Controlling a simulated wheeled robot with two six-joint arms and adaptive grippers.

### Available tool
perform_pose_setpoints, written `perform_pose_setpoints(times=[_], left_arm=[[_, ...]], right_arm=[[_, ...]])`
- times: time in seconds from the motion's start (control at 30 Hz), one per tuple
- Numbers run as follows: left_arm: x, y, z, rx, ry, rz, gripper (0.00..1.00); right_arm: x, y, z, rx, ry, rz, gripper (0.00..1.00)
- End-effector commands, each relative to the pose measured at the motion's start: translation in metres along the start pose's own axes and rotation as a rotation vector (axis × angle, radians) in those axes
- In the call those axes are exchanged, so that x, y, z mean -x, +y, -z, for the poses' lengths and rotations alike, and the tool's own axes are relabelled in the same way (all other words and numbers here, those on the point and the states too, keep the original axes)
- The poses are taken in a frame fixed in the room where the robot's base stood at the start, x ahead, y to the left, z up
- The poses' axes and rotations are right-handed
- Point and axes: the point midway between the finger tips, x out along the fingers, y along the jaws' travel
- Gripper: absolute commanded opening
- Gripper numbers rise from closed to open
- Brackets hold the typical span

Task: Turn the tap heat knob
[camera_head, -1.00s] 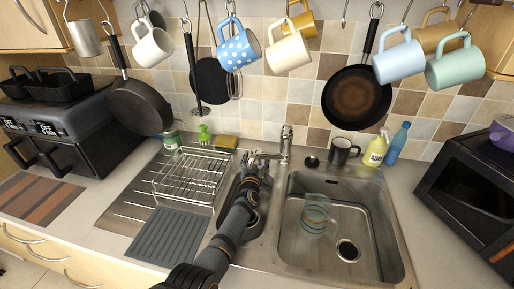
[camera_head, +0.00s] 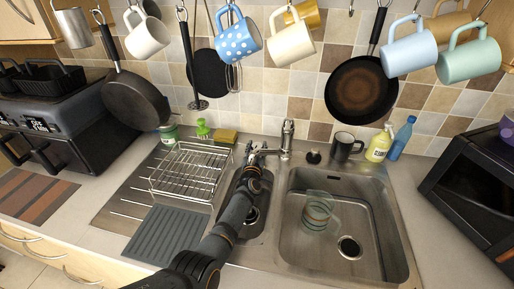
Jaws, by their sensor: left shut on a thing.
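The chrome tap (camera_head: 287,138) stands behind the sink, between the drying rack and the large basin. My left arm comes up from the bottom of the view over the small basin. My left gripper (camera_head: 257,151) is at the tap's left side and is shut on the thin metal part that sticks out there, which looks like the tap's heat knob. The knob itself is mostly hidden by the fingers and too small to make out clearly. My right gripper is not in view.
Mugs and pans hang above, including a blue dotted mug (camera_head: 237,42) and a black pan (camera_head: 361,96). A dark mug (camera_head: 345,147) and a yellow soap bottle (camera_head: 378,146) stand right of the tap. A glass (camera_head: 319,211) lies in the large basin (camera_head: 295,243). A wire rack (camera_head: 187,173) is at left.

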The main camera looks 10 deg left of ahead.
Motion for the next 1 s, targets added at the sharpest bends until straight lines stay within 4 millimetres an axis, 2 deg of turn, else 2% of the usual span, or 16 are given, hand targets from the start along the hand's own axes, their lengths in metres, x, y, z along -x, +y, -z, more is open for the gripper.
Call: perform_pose_setpoints(times=[0.3,0.67,0.7,0.83,1.0], left_arm=[[-0.001,0.001,0.003,0.002,-0.001,0.113,0.11],[0.000,0.000,0.000,-0.001,0.000,0.135,0.11],[0.000,0.000,0.000,-0.001,0.000,0.135,0.48],[0.000,0.000,0.000,-0.001,0.000,0.135,0.66],[0.000,0.000,0.000,-0.001,0.000,0.135,0.67]], right_arm=[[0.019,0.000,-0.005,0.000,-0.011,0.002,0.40],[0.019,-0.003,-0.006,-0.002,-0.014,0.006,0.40],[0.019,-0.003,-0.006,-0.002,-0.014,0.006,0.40],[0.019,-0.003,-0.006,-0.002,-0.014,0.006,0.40],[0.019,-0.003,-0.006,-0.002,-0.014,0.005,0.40]])
